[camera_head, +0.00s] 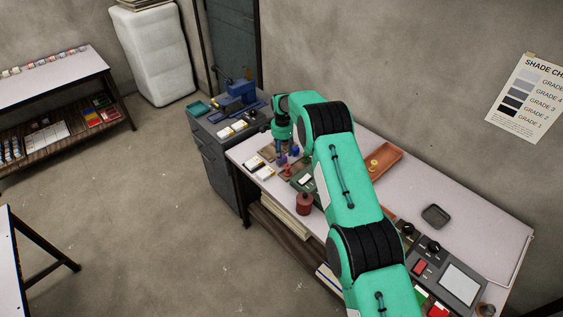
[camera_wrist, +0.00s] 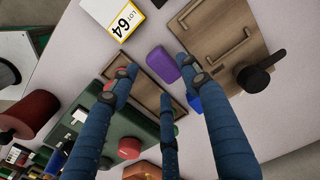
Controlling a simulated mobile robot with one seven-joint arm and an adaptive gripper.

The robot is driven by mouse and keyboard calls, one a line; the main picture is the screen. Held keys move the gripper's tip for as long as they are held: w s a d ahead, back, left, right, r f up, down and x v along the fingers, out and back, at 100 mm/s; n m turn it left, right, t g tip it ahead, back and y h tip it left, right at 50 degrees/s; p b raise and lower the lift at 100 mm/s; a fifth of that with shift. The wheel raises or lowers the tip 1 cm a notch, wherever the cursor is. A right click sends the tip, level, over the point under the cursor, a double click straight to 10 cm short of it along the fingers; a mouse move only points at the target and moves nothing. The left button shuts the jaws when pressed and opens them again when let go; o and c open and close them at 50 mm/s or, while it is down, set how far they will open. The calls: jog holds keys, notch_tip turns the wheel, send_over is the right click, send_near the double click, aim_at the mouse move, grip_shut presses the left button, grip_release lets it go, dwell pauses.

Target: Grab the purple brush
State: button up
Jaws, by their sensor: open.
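A purple block-like thing (camera_wrist: 163,65), which looks like the purple brush, lies on the pale bench top between a wooden frame and a wooden board in the wrist view. Its bristles cannot be made out. A smaller blue-violet piece (camera_wrist: 193,97) shows beside it, partly behind a finger. My gripper (camera_wrist: 160,80) has blue fingers spread open around the purple thing as seen from the wrist, with nothing held. The height gap cannot be judged. In the head view my gripper (camera_head: 287,157) points down over the bench's far left end, and the brush cannot be clearly told apart from the fingers.
The wooden board (camera_wrist: 215,32) and a black-handled item (camera_wrist: 254,78) lie close on one side. The wooden frame (camera_wrist: 151,96), a green panel with red knobs (camera_wrist: 103,130) and a white LOT 64 box (camera_wrist: 112,14) are on the others. A dark red container (camera_head: 304,203) stands near the front edge.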

aim_at(283, 158)
jog(key=shift+f, duration=0.1)
dwell(0.3)
jog(key=shift+d+f, duration=0.1)
jog(key=shift+f, duration=2.45)
jog(key=shift+c, duration=0.5)
jog(key=c, duration=0.9)
